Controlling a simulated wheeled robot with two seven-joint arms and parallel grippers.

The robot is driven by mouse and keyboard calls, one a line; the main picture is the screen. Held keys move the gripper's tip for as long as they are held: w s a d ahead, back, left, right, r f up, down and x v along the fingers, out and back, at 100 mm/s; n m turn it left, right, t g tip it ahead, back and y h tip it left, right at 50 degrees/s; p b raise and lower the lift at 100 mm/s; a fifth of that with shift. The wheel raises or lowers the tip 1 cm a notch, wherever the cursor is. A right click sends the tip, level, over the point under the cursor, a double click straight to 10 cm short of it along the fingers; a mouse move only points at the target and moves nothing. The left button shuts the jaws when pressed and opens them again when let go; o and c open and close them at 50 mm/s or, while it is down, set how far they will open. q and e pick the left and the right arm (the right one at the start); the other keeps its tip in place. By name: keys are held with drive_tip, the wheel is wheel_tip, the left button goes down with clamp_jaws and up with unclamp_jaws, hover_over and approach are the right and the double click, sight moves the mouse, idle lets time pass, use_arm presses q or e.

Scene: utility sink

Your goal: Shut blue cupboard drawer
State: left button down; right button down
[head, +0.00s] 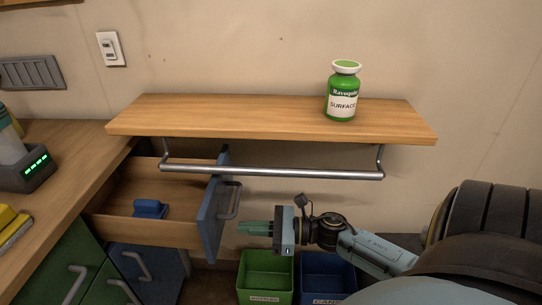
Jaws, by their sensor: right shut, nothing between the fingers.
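The blue-fronted cupboard drawer (215,208) is pulled out toward the right from under the wooden counter at the left. Its wooden box is open on top, and a small blue object (150,209) lies inside. A grey bar handle (230,200) is on the drawer's front. My right gripper (242,229) is shut and empty, with its green fingertips pointing left. In the picture it is just right of the drawer front, a little below the handle. I cannot tell whether it touches the front. My left gripper is not in view.
A wooden shelf (220,117) with a metal rail (270,172) juts from the wall above the drawer and holds a green bottle (342,92). A green bin (265,278) and a blue bin (327,272) stand below my right arm. Green and blue cupboard fronts are below the counter.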

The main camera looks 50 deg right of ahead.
sight(215, 226)
drive_tip(key=shift+x, duration=2.6)
drive_tip(key=shift+w, duration=0.1)
